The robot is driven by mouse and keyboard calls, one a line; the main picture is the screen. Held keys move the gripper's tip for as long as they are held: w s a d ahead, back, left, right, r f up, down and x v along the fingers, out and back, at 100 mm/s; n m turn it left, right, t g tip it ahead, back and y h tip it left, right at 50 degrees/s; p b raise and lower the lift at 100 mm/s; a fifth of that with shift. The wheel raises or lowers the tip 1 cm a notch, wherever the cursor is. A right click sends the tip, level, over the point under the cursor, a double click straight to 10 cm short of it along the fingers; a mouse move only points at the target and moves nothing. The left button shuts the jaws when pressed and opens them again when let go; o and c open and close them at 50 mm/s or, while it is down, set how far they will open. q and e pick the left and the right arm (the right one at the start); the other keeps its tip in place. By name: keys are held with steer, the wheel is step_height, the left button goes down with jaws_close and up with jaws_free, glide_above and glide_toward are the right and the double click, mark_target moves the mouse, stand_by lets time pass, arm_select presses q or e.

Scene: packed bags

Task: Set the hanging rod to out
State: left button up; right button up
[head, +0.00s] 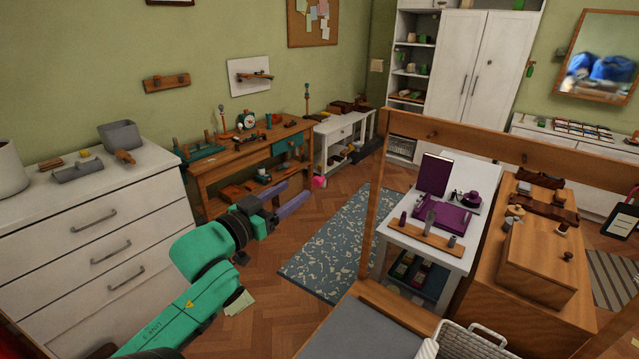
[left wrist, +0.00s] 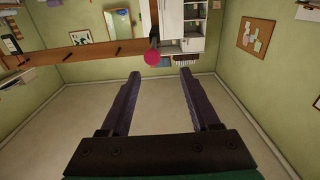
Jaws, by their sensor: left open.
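My left gripper (head: 300,188) is open and empty, in front of the wooden desk in the head view. In the left wrist view its two dark purple fingers (left wrist: 160,73) are spread apart with nothing between them. I cannot tell surely which thing is the hanging rod. A wooden beam (head: 480,147) with short pegs crosses the right of the head view on an upright post. A beam with dark pegs (left wrist: 90,52) also shows in the left wrist view. A pink round thing (left wrist: 152,58) on a dark stem shows beyond the fingertips, apart from them. My right gripper is out of view.
A white drawer chest (head: 90,235) stands at the left, a wooden desk (head: 225,160) behind the gripper. A patterned rug (head: 335,245) lies on the open floor. A small white table (head: 400,235) and a wooden cabinet (head: 490,285) stand at the right.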

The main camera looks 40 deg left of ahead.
mark_target(325, 175)
arm_select(q)
steer(key=shift+w+d+f+b, duration=0.15)
steer(key=shift+w+f+b, duration=0.15)
steer(key=shift+w+b, duration=0.2)
steer(key=shift+w+d+f+b, duration=0.1)
steer(key=shift+w+f+b, duration=0.15)
steer(key=shift+w+b, duration=0.15)
steer(key=w, duration=0.1)
steer(key=w+b, duration=0.1)
steer(key=w, duration=0.2)
steer(key=shift+w+d+r+b, duration=0.1)
steer(key=shift+d+r+b, duration=0.2)
steer(key=shift+d, duration=0.1)
steer(key=shift+w+a+r+p, duration=0.15)
steer(key=shift+w+r+p, duration=0.35)
steer(key=shift+w+p, duration=0.25)
steer(key=w, duration=0.2)
steer(key=w+p, duration=0.1)
steer(key=w, duration=0.1)
steer(key=shift+a+f, duration=0.1)
steer(key=shift+f, duration=0.2)
steer(key=shift+w, duration=0.15)
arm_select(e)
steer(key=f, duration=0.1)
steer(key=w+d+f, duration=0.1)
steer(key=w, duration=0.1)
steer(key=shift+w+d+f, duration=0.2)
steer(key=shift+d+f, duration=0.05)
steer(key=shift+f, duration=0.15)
